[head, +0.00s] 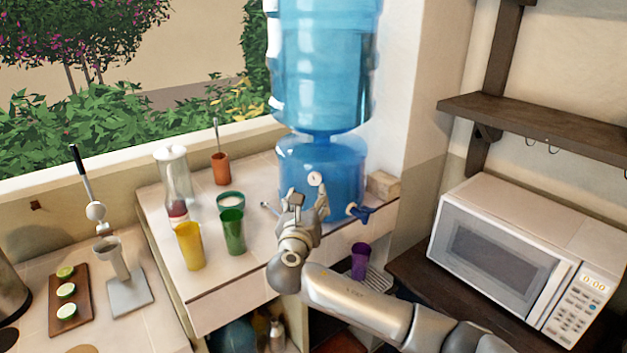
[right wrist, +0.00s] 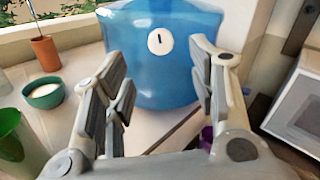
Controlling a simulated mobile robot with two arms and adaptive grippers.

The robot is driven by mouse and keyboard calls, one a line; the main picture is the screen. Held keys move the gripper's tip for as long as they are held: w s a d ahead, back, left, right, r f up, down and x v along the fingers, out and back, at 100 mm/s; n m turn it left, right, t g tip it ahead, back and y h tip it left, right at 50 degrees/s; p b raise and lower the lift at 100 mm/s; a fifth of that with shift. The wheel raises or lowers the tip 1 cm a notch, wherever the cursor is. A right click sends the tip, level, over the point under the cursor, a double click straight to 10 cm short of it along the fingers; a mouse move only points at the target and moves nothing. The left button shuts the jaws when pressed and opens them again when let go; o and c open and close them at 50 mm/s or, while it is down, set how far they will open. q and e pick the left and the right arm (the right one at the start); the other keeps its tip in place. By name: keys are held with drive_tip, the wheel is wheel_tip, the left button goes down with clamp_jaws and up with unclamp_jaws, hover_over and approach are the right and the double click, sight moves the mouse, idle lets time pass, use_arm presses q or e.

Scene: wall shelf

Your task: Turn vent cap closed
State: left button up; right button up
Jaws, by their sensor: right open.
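The vent cap (head: 315,179) is a small white disc on the front of the blue lower water container (head: 345,170). In the right wrist view the cap (right wrist: 160,41) shows a short dark mark, close to vertical, and lies ahead between the fingers. My right gripper (head: 306,200) is in front of the container, just below the cap in the head view. In the right wrist view my right gripper (right wrist: 165,85) is open, with nothing between its fingers, and it is apart from the cap. My left gripper is not in view.
A blue tap (head: 360,212) sticks out at the container's lower right. Yellow (head: 190,246) and green (head: 232,232) cups, a bowl (head: 230,201) and a glass pitcher (head: 174,175) stand left on the counter. A purple cup (head: 360,262) stands below the tap. A microwave (head: 520,250) is at the right.

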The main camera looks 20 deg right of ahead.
sight(314, 180)
drive_tip(key=p+x, duration=0.2)
drive_tip(key=x, duration=0.7)
drive_tip(key=shift+w+d+f, duration=0.1)
drive_tip(key=c, duration=1)
